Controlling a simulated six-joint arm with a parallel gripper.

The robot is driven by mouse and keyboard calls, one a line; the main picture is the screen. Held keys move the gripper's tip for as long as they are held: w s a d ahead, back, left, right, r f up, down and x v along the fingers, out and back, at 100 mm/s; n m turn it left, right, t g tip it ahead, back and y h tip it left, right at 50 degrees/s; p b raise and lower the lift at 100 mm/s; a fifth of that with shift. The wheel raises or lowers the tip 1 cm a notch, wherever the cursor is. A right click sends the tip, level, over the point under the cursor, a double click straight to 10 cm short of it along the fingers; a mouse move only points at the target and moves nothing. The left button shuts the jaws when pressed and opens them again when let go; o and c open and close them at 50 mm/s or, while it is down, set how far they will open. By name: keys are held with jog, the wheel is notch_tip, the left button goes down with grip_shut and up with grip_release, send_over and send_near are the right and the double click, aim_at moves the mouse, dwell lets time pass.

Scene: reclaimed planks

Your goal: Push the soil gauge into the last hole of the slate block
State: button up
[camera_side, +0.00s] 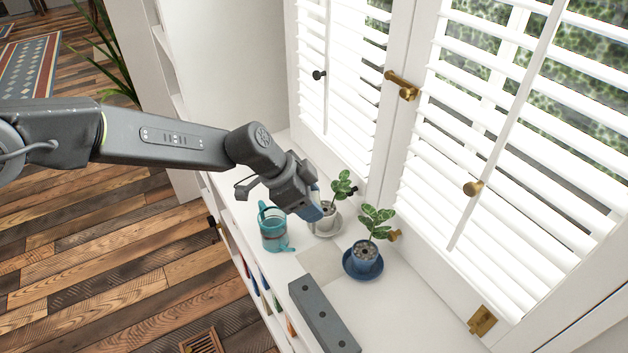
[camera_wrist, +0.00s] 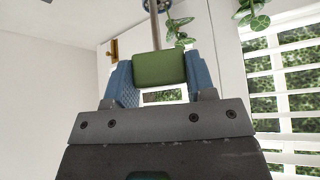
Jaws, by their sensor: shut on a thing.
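My gripper (camera_side: 318,208) is over the white sill, in front of the white-potted plant in the side view. In the wrist view, my gripper (camera_wrist: 160,80) has its blue fingers shut on the green grip of the soil gauge (camera_wrist: 159,69). The gauge's thin metal rod (camera_wrist: 155,28) sticks out beyond the fingers, its far end out of frame. I cannot make out the gauge in the side view. The slate block (camera_side: 318,316), a long dark grey bar with several dark holes along its top, lies at the sill's front edge, apart from my gripper.
A teal watering can (camera_side: 273,232) stands left of my gripper. A plant in a white pot (camera_side: 325,222) is close behind it, and a plant in a blue pot (camera_side: 364,258) stands to the right. White shutters (camera_side: 500,120) line the back. Bare sill lies right of the block.

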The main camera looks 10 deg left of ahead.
jog(key=s+f+m+g, duration=0.3)
jog(key=s+m+g, duration=0.2)
jog(key=m, duration=0.5)
jog(key=shift+s+f, duration=0.2)
jog(key=shift+s, duration=1)
jog(key=shift+d+f, duration=0.1)
jog(key=shift+f, duration=1.7)
jog(key=shift+f, duration=3.15)
jog(key=o, duration=1.1)
jog(key=shift+o, duration=0.2)
jog(key=shift+r, duration=0.1)
